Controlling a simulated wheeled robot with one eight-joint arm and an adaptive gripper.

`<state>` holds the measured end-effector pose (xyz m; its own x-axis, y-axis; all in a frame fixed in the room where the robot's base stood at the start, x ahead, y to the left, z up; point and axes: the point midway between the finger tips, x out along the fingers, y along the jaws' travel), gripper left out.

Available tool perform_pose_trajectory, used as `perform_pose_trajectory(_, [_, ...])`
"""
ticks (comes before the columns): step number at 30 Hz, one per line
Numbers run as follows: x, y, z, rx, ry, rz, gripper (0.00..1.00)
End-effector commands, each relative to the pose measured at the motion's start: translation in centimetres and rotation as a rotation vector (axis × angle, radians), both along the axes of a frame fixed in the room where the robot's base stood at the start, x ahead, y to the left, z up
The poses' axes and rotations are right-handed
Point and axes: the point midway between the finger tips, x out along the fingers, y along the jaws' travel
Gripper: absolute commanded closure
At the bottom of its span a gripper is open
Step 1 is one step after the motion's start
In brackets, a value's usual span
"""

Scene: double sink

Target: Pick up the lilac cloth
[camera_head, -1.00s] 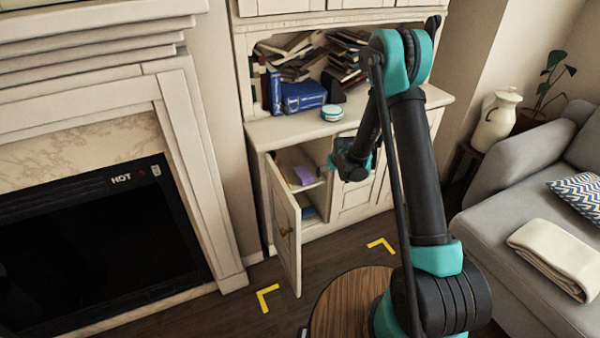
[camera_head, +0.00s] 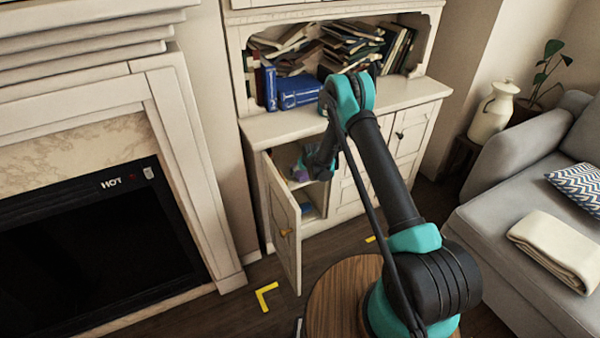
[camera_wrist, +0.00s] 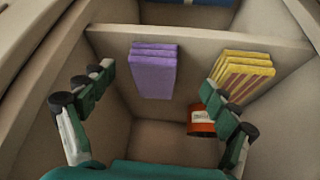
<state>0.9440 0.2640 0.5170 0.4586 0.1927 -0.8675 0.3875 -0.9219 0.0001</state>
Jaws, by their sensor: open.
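The lilac cloth (camera_wrist: 153,72) is a folded stack in the wrist view, lying on a shelf inside the cabinet, left of a yellow and brown striped cloth. In the head view my arm hides most of the cabinet's inside, and a bit of lilac (camera_head: 301,175) shows beside the gripper. My gripper (camera_wrist: 165,92) is open and empty, with a finger on each side of the lilac cloth and apart from it. In the head view my gripper (camera_head: 312,165) is at the cabinet opening.
The striped cloth (camera_wrist: 242,75) and an orange-red can (camera_wrist: 203,122) stand near the right finger. The cabinet door (camera_head: 284,225) hangs open on the left. Blue books (camera_head: 298,93) lie on the cabinet top.

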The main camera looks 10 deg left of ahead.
Motion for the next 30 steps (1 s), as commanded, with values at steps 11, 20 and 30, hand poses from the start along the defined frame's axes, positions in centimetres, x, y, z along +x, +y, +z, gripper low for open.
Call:
perform_pose_trajectory(11, [2.9, 1.2, 0.0, 0.0, 0.0, 0.0, 0.12])
perform_pose_trajectory(20, [5.6, 2.4, -2.0, 0.0, 0.0, 0.0, 0.12])
perform_pose_trajectory(30, [5.9, 2.5, -2.6, 0.0, 0.0, 0.0, 0.12])
